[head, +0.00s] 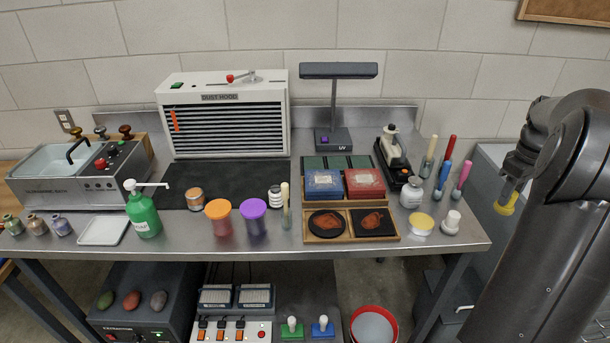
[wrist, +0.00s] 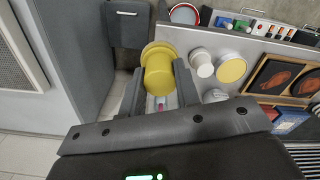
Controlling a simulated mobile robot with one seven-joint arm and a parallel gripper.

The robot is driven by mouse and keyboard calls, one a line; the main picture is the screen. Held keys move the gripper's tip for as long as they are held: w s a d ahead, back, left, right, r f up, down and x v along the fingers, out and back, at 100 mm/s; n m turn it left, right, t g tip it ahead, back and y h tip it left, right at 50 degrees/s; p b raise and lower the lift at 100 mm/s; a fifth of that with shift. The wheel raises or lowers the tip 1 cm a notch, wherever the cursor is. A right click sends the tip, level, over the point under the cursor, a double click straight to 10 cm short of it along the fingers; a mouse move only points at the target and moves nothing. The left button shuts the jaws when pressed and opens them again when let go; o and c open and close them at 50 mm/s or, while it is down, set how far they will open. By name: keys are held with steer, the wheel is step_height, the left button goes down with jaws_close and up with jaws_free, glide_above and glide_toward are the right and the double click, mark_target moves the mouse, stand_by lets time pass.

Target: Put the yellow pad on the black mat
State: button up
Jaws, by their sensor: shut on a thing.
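The yellow pad (wrist: 158,72), a thick yellow cylinder with a wider disc at its far end, is between the two fingers of my gripper (wrist: 157,88) in the wrist view. My gripper is shut on it. In the head view the yellow pad (head: 504,209) hangs under my gripper (head: 510,194) at the far right, beyond the table's right end and partly hidden by the fingers. The black mat (head: 235,178) lies on the steel table in front of the dust hood, far to the left of my gripper.
An orange-lidded jar (head: 195,199) and a striped jar (head: 275,196) stand at the mat's front; its middle is clear. Red (head: 218,216) and purple (head: 254,220) jars stand before it. Upright tools (head: 444,172), a white knobbed piece (head: 451,222) and a yellow-topped tub (head: 421,224) stand nearer my gripper.

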steer(key=w+a+n, duration=0.3)
steer(key=w+a, duration=0.4)
steer(key=a, duration=0.4)
steer(key=w+a+n, duration=0.4)
steer(key=w+a, duration=0.3)
steer(key=a, duration=0.3)
steer(key=w+a+n, duration=0.3)
steer(key=w+a, duration=0.4)
steer(key=a, duration=0.4)
steer(key=a+n, duration=0.7)
steer(key=a, duration=2)
steer(key=a+f, duration=0.2)
steer(key=a, duration=0.2)
steer(key=w+a+f, duration=0.1)
steer(key=a+f, duration=0.1)
steer(key=a, duration=0.2)
steer(key=a+f, duration=0.2)
steer(key=a, duration=0.3)
steer(key=shift+w+f, duration=0.15)
steer(key=shift+f, duration=0.25)
steer(key=shift+d+f, duration=0.1)
steer(key=shift+f, duration=1.8)
steer(key=shift+f, duration=0.15)
